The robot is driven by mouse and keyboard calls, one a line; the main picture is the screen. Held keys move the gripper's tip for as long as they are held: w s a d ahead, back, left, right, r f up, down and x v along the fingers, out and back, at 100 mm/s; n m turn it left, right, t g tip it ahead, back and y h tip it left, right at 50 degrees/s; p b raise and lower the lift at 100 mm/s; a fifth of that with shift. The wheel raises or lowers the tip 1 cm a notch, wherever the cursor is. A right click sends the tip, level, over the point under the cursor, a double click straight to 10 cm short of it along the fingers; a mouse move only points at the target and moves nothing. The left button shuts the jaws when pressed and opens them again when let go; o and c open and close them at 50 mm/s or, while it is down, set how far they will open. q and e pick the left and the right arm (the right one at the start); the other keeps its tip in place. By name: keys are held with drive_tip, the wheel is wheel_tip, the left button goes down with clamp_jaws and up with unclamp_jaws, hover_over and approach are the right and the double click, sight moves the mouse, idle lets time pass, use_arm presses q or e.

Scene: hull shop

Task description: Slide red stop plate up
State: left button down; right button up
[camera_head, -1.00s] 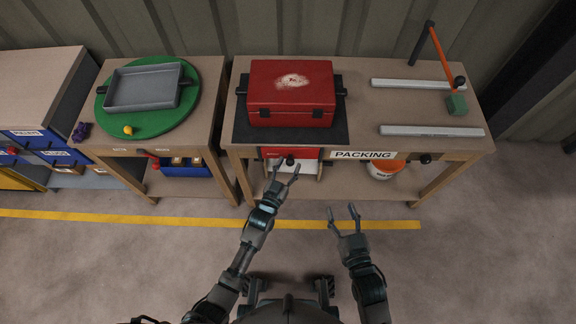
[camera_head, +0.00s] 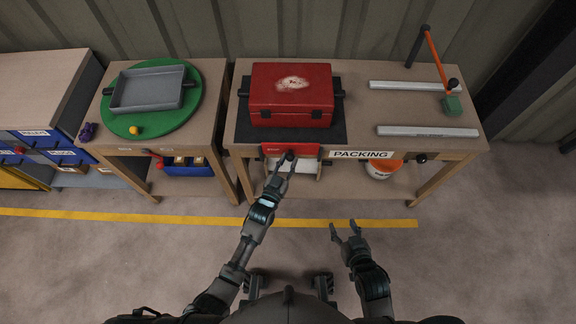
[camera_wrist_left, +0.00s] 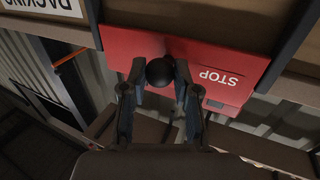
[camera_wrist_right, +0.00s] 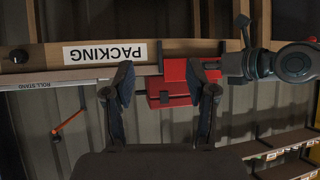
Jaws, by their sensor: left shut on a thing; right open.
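The red stop plate (camera_head: 276,150) is set in the front of the packing table, below the red case. Its lettering STOP shows upside down in the left wrist view (camera_wrist_left: 225,72). A round black knob (camera_wrist_left: 160,71) sits on the plate. My left gripper (camera_head: 286,162) is shut on this knob, with a finger on each side of it in the left wrist view. My right gripper (camera_head: 346,232) is open and empty, in front of the table and apart from it. In the right wrist view, its open fingers frame part of the table front (camera_wrist_right: 160,55).
A red case (camera_head: 291,95) stands on a black mat on the packing table (camera_head: 360,105). Below the tabletop is an orange and white bucket (camera_head: 383,169). At left, a green turntable (camera_head: 151,118) carries a grey tray (camera_head: 150,88). The floor in front is clear.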

use_arm(q)
wheel_tip(320, 180, up, 2)
drive_tip(key=shift+r+p, duration=0.1)
drive_tip(key=shift+p, duration=0.5)
drive_tip(key=c, duration=0.9)
unclamp_jaws()
drive_tip(key=shift+d+r, duration=0.1)
use_arm(e)
drive_tip(key=s+f+g, duration=0.1)
drive_tip(key=s+d+f+g, duration=0.1)
drive_tip(key=s, duration=0.1)
drive_tip(key=s+d+g+h, duration=0.1)
drive_tip(key=s, duration=0.1)
drive_tip(key=shift+f+g, duration=0.4)
use_arm(q)
drive_tip(key=shift+f, duration=0.2)
drive_tip(key=shift+s+a, duration=0.2)
drive_tip(key=shift+s, duration=0.15)
drive_tip(key=v, duration=1.1)
drive_tip(key=shift+s, duration=0.1)
drive_tip(key=shift+f, duration=0.1)
